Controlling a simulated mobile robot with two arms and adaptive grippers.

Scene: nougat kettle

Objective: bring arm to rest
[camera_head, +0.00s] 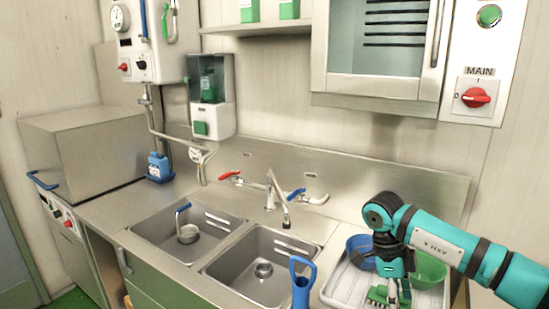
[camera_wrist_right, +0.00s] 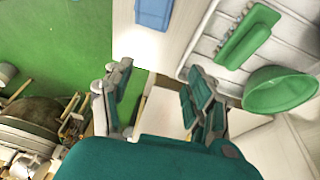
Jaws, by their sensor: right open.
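My right arm comes in from the right in the head view, teal and black. Its gripper (camera_head: 393,290) points down over the front of the white drying rack (camera_head: 340,283). In the right wrist view the two fingers of the right gripper (camera_wrist_right: 158,108) are spread apart, with nothing between them. A green brush (camera_wrist_right: 243,38) and a green bowl (camera_wrist_right: 280,92) lie on the rack beside the fingers. In the head view the brush (camera_head: 377,295) is partly hidden by the gripper. My left gripper is not in view.
A blue bowl (camera_head: 358,247) stands at the back of the rack. A blue handle (camera_head: 302,283) stands up in front of the sinks. The double sink (camera_head: 262,268) and tap (camera_head: 277,192) are left of my arm. A wall cabinet (camera_head: 372,95) hangs above.

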